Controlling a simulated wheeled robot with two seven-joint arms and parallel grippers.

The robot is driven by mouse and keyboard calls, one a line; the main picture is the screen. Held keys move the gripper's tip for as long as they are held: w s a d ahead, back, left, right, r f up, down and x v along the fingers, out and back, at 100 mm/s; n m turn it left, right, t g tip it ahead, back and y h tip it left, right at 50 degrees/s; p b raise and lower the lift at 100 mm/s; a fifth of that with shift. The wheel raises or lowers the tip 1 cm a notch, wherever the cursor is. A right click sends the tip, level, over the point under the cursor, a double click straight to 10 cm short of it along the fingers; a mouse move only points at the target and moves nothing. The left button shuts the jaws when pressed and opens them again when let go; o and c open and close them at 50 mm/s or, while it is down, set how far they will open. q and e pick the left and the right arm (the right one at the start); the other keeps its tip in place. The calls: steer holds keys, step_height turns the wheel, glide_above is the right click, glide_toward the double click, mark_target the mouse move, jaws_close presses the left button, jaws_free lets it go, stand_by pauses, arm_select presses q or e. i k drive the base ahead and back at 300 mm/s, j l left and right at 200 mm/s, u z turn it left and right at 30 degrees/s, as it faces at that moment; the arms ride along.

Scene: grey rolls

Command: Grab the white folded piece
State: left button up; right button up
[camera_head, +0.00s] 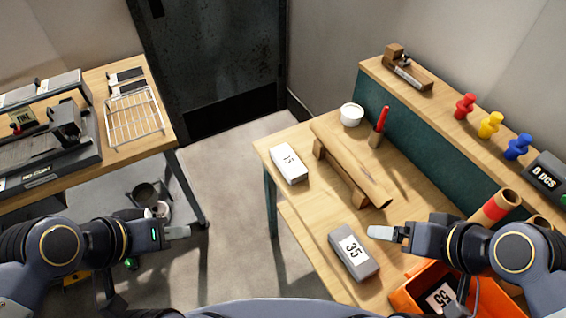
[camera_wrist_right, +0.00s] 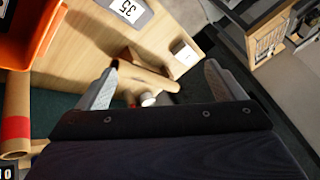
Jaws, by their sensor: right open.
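The white folded piece (camera_head: 289,163), a flat white block with a dark number on top, lies at the left edge of the wooden table. In the right wrist view it shows as a small pale block (camera_wrist_right: 185,53) between the fingers' directions, farther off. My right gripper (camera_head: 382,232) is over the table by the grey block, apart from the white piece. Its fingers stand wide apart and empty in the wrist view (camera_wrist_right: 160,85). My left gripper (camera_head: 178,232) hangs left of the table over the floor, away from the piece. Its fingers overlap, so its opening is unclear.
A grey block marked 35 (camera_head: 353,252) lies near the table front. A white cup (camera_head: 351,115) and red-handled tool (camera_head: 380,128) stand farther back. An orange bin (camera_head: 405,290) is at front right. A side bench holds a wire rack (camera_head: 134,116).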

mark_target(288, 164)
steer(key=i+j+z, duration=0.15)
steer(key=i+j, duration=0.9)
steer(key=j, duration=0.15)
steer(key=i+j+z, duration=0.1)
steer(key=z, duration=1.7)
